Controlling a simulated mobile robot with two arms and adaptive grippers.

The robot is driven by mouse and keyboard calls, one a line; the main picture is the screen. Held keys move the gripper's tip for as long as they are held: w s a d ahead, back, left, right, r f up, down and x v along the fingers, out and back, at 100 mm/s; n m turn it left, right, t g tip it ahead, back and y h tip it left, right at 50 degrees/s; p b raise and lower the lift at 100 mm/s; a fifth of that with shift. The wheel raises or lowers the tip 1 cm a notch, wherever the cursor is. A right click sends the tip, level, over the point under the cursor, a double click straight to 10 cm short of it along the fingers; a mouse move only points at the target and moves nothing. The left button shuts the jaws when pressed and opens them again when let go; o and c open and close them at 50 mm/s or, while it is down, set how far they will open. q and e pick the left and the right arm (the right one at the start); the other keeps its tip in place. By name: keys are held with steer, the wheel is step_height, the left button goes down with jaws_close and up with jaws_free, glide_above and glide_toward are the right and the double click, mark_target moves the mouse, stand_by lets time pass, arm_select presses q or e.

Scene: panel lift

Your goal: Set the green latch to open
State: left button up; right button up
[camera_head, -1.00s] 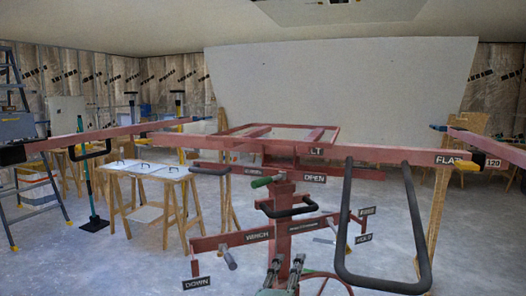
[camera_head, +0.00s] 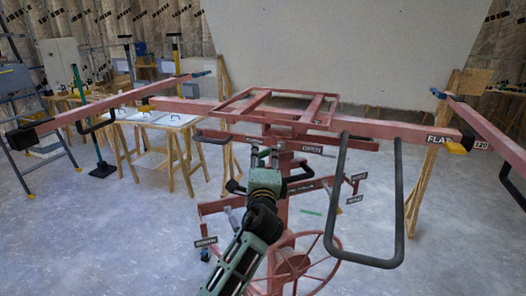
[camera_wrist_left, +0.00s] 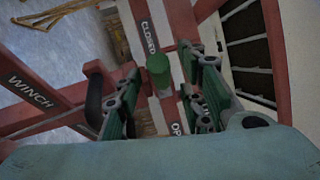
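My left gripper (camera_head: 265,156) is in front of the red lift's mast in the head view, just left of the OPEN label (camera_head: 311,148). It is open in the left wrist view (camera_wrist_left: 160,78), with one finger on each side of the green latch (camera_wrist_left: 158,70). The latch's round green end shows in the gap, with space visible beside it; I cannot tell whether a finger touches it. The CLOSED label (camera_wrist_left: 149,37) is above the latch there, and a partly hidden OPEN label (camera_wrist_left: 176,128) is below. The gripper hides the latch in the head view. My right gripper is not in view.
The red panel lift (camera_head: 285,113) has long side arms and a black loop handle (camera_head: 398,190). A spoked red wheel (camera_head: 300,262) is low on the mast. A black handle (camera_wrist_left: 94,100) is close left of the fingers. A white-topped worktable (camera_head: 165,118) stands at left.

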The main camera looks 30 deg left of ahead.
arm_select(q)
steer(key=shift+x, duration=1.15)
jaws_close()
